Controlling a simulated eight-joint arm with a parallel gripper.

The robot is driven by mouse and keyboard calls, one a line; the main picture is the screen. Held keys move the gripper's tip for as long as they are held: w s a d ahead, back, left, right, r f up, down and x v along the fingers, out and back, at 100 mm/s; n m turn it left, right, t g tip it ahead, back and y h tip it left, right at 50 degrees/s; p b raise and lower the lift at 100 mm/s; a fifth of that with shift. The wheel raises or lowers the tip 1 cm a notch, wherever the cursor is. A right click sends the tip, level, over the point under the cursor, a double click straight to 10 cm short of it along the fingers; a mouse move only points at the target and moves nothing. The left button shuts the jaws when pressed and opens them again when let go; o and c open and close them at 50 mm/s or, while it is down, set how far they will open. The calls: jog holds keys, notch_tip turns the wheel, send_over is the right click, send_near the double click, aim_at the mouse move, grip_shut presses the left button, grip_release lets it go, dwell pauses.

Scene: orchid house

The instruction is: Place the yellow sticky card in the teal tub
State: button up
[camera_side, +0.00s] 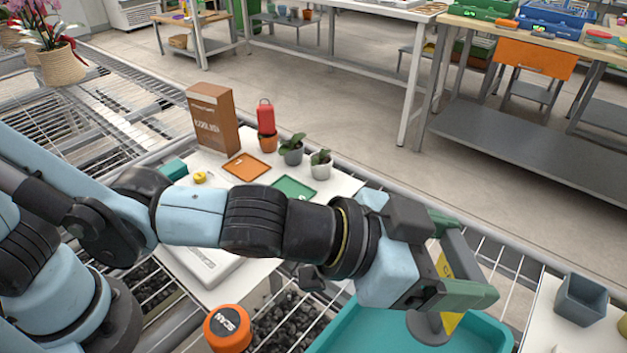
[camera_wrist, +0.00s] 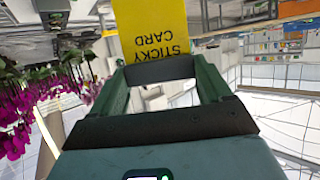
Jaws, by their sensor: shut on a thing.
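The yellow sticky card (camera_wrist: 152,30) stands out beyond my fingers in the wrist view, its lettering upside down. In the side view parts of the card (camera_side: 451,323) show behind and below my gripper (camera_side: 462,262). My gripper (camera_wrist: 160,70) is shut on the card. The teal tub (camera_side: 345,328) lies at the bottom of the side view, partly cut off by the frame. My gripper and the card overlap the tub's right part in that view, above it. The exact height over the tub is unclear. My wrist hides part of the tub's back rim.
An orange SCAN button (camera_side: 228,330) stands left of the tub. A grey square pot (camera_side: 580,299) is to the right. Behind my arm are a brown box (camera_side: 213,118), an orange tray (camera_side: 247,167), a green tray (camera_side: 293,187) and small potted plants (camera_side: 320,165).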

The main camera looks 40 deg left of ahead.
send_over(419, 321)
jog(key=shift+f, duration=3.5)
jog(key=o, duration=1.4)
jog(key=shift+f, duration=0.1)
jog(key=shift+c, duration=0.2)
